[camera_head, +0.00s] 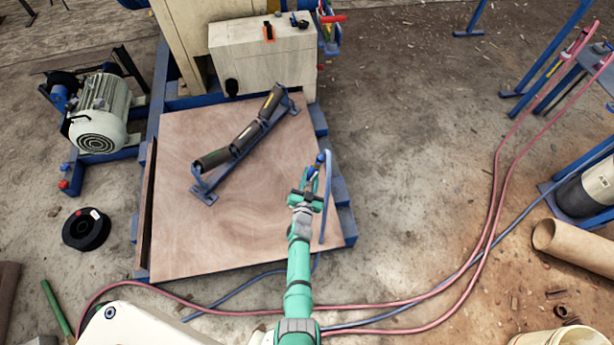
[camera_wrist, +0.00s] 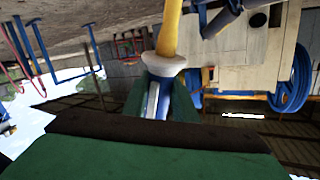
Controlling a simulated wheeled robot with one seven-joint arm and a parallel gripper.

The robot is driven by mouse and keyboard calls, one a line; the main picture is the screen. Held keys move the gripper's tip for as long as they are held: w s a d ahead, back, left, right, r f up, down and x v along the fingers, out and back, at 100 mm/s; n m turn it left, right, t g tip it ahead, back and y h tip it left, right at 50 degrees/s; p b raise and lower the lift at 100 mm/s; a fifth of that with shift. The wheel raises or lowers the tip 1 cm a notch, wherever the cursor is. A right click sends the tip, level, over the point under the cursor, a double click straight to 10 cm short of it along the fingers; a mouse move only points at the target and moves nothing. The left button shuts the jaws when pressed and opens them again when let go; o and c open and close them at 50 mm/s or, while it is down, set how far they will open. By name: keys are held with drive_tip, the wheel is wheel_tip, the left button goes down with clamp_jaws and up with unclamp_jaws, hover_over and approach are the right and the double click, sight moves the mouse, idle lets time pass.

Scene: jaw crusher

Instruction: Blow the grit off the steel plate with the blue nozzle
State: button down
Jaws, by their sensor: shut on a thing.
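My gripper (camera_head: 306,196) is shut on the blue nozzle (camera_head: 318,163) over the right part of the steel plate (camera_head: 200,240). The nozzle points up and away in the head view, and a blue hose hangs down beside my gripper. In the wrist view, the blue body (camera_wrist: 153,100) sits between the jaws, with a pale collar and a yellow tube beyond. The plate is broad, flat and reddish brown. I cannot make out separate grit on it. My arm hides part of its near right area.
A blue frame with dark rollers (camera_head: 240,140) stands across the plate. A beige machine housing (camera_head: 262,58) rises behind it. A motor (camera_head: 100,112) stands at left. Red hoses (camera_head: 497,190) and a blue hose cross the floor. The plate's front left is clear.

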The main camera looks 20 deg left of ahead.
drive_tip(key=shift+w+d, duration=2)
drive_tip(key=shift+d, duration=0.95)
drive_tip(key=shift+s+d, duration=2.7)
drive_tip(key=shift+s, duration=1.45)
drive_tip(key=s+a, duration=0.5)
drive_tip(key=a, duration=0.3)
drive_tip(key=shift+s, duration=0.3)
